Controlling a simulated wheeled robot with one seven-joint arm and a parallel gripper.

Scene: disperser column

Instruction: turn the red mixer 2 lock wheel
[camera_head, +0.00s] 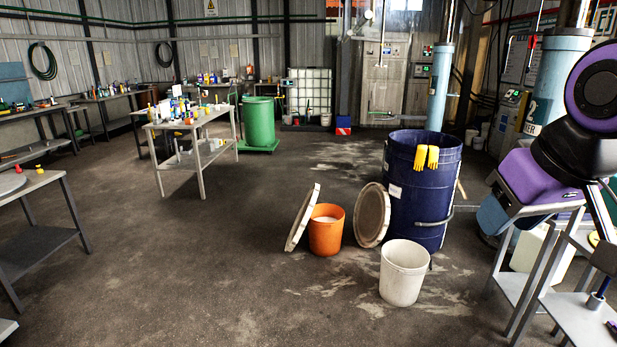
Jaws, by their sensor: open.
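I cannot make out the red lock wheel in this view. My gripper's fingers cannot be made out either.
A dark blue drum (420,205) with yellow gloves on its rim stands left of my arm. An orange bucket (326,238) and a white bucket (404,275) stand near it. A grey metal stand (522,282) is at the lower right. The floor (200,260) left of the buckets is clear.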

